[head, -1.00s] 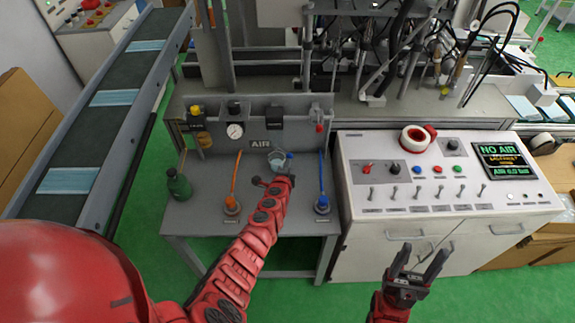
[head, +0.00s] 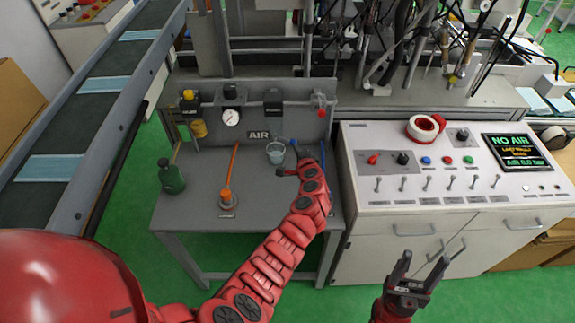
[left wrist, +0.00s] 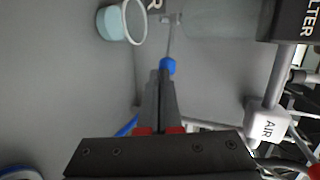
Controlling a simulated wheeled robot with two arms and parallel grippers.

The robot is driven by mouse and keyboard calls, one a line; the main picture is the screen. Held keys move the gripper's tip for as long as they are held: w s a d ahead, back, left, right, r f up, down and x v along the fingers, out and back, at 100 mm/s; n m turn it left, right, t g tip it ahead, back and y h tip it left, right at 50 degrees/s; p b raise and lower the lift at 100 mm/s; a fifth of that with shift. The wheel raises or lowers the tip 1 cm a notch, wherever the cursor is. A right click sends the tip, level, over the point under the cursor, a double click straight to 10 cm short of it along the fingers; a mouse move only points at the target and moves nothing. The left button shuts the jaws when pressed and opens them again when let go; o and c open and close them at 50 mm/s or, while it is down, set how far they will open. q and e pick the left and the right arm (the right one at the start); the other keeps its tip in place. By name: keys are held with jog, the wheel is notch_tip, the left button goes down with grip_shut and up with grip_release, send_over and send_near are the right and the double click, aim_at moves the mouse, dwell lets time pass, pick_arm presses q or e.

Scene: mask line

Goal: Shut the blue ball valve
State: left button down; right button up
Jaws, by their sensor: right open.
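The blue ball valve stands at the right end of the grey bench. In the head view my left forearm hides its base, and only the upper part of its blue lever (head: 323,158) shows, standing upright. In the left wrist view part of the blue lever (left wrist: 127,126) shows beside and behind the fingers, with the blue base cut off at the lower left corner. My right gripper (head: 424,264) is open and empty, in front of the white cabinet.
An orange-levered valve (head: 228,194) and a green bottle (head: 172,178) stand on the bench's left.

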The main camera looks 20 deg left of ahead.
pick_arm(q)
jog(key=shift+w+d+n+g+y+b, duration=0.25)
jog(key=shift+w+n+g+y+b, duration=0.5)
jog(key=shift+b, duration=2.55)
jog(key=shift+w+d+n+g+y+b, duration=0.3)
jog(key=shift+w+n+y+b, duration=0.85)
jog(key=shift+b, duration=2.15)
jog(key=shift+w, duration=0.2)
